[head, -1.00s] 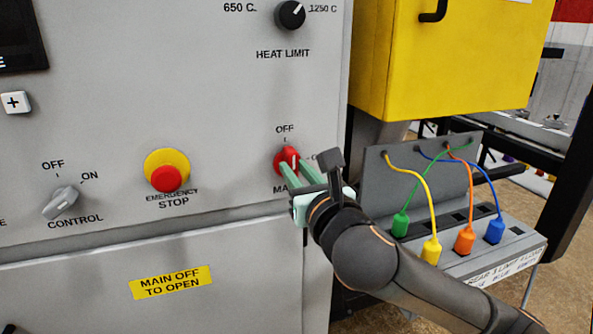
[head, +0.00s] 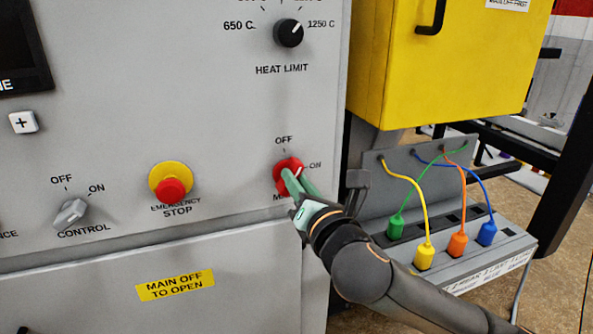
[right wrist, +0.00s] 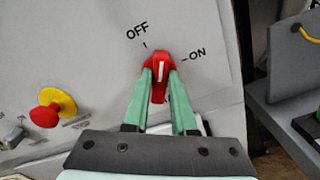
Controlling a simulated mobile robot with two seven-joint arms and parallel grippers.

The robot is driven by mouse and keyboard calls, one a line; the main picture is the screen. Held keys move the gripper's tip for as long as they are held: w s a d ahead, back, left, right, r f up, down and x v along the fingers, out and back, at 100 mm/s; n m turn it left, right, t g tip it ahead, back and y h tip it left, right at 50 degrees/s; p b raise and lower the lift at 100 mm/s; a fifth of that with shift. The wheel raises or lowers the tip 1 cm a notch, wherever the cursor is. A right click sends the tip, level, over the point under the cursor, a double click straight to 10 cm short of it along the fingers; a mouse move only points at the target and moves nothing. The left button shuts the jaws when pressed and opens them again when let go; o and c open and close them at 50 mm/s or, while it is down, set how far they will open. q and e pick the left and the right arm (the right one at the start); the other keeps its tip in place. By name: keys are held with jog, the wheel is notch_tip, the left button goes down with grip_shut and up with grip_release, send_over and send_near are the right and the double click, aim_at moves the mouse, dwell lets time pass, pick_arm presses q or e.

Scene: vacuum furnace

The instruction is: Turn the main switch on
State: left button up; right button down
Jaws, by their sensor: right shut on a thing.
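The main switch is a red knob with a white pointer line (head: 281,168) on the grey panel, with OFF printed above it and ON to its upper right. It also shows in the right wrist view (right wrist: 161,58), where the pointer line lies between the OFF and ON marks. My right gripper (head: 292,180) has its green fingers on both sides of the knob handle and is shut on it. The fingers (right wrist: 159,88) hide part of the knob and the label below it. My left gripper is not in view.
The red emergency stop (head: 173,189) on its yellow base and the grey control knob (head: 70,213) are left of the switch. The heat limit knob (head: 289,33) is above. A grey box with coloured cables (head: 466,262) stands right of my arm, below a yellow cabinet (head: 440,80).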

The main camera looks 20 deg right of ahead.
jog(key=shift+d+f+m+p, duration=0.15)
jog(key=shift+m+p, duration=1.1)
jog(key=shift+m, duration=1.7)
jog(key=shift+f+m+p, duration=0.2)
jog(key=shift+m+p, duration=1)
jog(key=shift+m, duration=1.75)
jog(key=c, duration=0.7)
grip_release()
